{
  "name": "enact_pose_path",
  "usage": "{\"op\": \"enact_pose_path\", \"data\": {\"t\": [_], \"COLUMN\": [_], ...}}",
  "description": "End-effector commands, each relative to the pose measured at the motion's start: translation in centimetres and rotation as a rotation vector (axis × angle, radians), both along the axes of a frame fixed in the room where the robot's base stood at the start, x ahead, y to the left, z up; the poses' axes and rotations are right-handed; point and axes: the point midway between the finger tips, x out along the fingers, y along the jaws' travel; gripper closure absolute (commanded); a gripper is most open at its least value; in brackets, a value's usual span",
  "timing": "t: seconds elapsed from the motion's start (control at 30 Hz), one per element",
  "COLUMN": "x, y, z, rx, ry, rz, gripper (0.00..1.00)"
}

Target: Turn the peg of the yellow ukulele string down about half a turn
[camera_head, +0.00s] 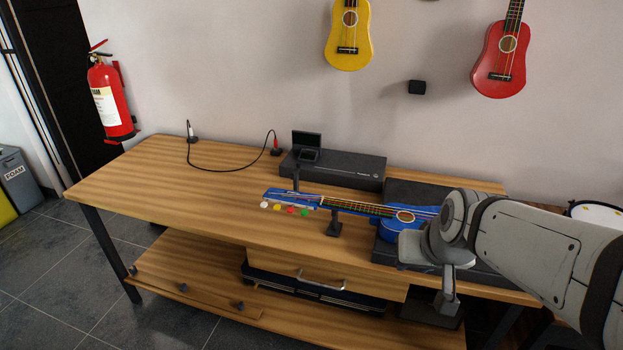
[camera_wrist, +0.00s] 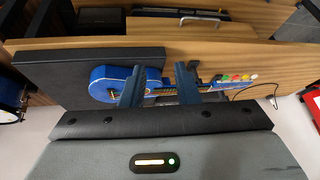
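A blue ukulele (camera_head: 399,222) lies on the workbench, its body to the right and its neck pointing left. Coloured pegs stick out along the front edge of its head: white, yellow, red and green. The yellow peg (camera_head: 277,207) is second from the left end, beside the white one. My gripper (camera_wrist: 160,72) is open and empty in the wrist view, its two dark fingers apart. The ukulele (camera_wrist: 108,84) shows beyond the fingers there, with the pegs off to the right. In the head view my arm is at the right, near the ukulele's body and well away from the pegs.
A stand (camera_head: 334,226) supports the neck. A dark box (camera_head: 350,174) with a small screen (camera_head: 307,140) is behind the ukulele. A black cable (camera_head: 228,170) curves across the bench, whose left part is clear. Yellow (camera_head: 340,55) and red (camera_head: 490,75) ukuleles hang on the wall.

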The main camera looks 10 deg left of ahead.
Motion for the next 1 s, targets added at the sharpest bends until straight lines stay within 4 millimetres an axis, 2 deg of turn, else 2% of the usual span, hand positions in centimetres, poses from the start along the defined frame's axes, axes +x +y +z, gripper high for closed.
{"op": "enact_pose_path", "data": {"t": [0.03,0.1,0.2,0.3,0.4,0.53,0.6,0.7,0.8,1.0], "x": [3.2,7.6,13.1,17.5,20.5,22.4,22.5,21.8,20.8,20.0], "y": [2.8,6.8,12.5,18.0,23.1,29.0,31.4,33.9,35.5,36.5], "z": [-1.5,-1.9,-2.4,-3.5,-5.2,-8.5,-10.4,-12.9,-14.8,-16.1], "rx": [0.034,0.086,0.143,0.175,0.183,0.149,0.114,0.053,-0.002,-0.057], "ry": [-0.068,-0.191,-0.363,-0.524,-0.672,-0.841,-0.916,-0.998,-1.054,-1.102], "rz": [0.04,0.073,0.093,0.081,0.04,-0.04,-0.089,-0.152,-0.2,-0.245], "gripper": [0.72,0.72,0.72,0.72,0.72,0.72,0.72,0.72,0.72,0.72]}}
